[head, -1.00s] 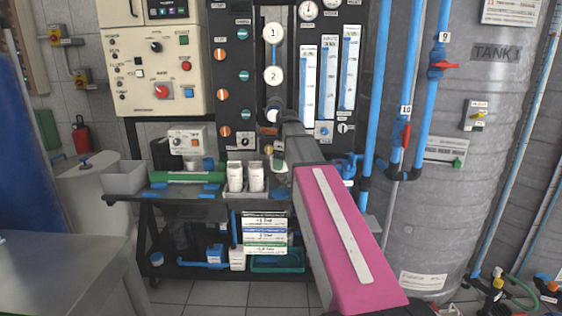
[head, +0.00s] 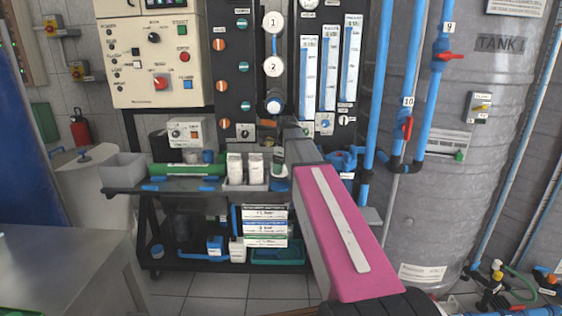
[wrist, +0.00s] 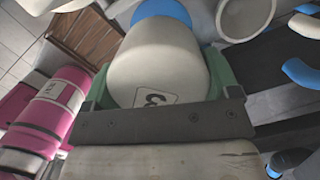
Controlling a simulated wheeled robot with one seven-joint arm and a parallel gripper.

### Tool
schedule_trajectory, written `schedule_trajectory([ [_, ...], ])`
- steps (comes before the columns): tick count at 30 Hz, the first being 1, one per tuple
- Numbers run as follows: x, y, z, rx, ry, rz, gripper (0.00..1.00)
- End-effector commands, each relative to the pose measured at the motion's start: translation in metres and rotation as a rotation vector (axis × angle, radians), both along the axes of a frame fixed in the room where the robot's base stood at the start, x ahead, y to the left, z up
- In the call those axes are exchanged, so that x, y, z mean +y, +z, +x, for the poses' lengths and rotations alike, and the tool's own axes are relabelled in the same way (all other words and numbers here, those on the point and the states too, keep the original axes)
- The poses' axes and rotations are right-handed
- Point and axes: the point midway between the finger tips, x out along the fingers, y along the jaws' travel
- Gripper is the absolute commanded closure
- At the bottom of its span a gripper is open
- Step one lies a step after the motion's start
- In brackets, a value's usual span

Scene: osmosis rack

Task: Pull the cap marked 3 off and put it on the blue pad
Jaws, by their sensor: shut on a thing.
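The cap marked 3 (wrist: 155,75) is a white, rounded cap with a black 3 on a small label. In the wrist view it sits between the green fingers of my gripper (wrist: 160,85), which is shut on it. Something blue (wrist: 172,10) shows just beyond the cap. A dark and blue tube end (head: 275,104) shows below the white caps marked 1 (head: 274,21) and 2 (head: 274,66). Flat blue pieces (head: 209,187) lie on the bench; I cannot tell which is the blue pad.
The bench carries a grey bin (head: 122,170), a green tube (head: 187,170) and white bottles (head: 235,168). Blue pipes (head: 397,80) and the grey tank (head: 480,170) stand at the right. A grey table (head: 60,260) is at the front left.

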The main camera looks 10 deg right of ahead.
Motion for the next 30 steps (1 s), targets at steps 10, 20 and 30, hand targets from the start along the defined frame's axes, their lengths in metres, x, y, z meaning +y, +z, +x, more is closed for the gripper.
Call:
schedule_trajectory([
  [10,0.0,-0.031,0.0,0.001,0.0,0.0,0.58],
  [20,0.0,-0.053,0.0,0.0,0.0,0.0,0.58],
  [30,0.0,-0.058,0.0,0.0,0.001,0.0,0.58],
])
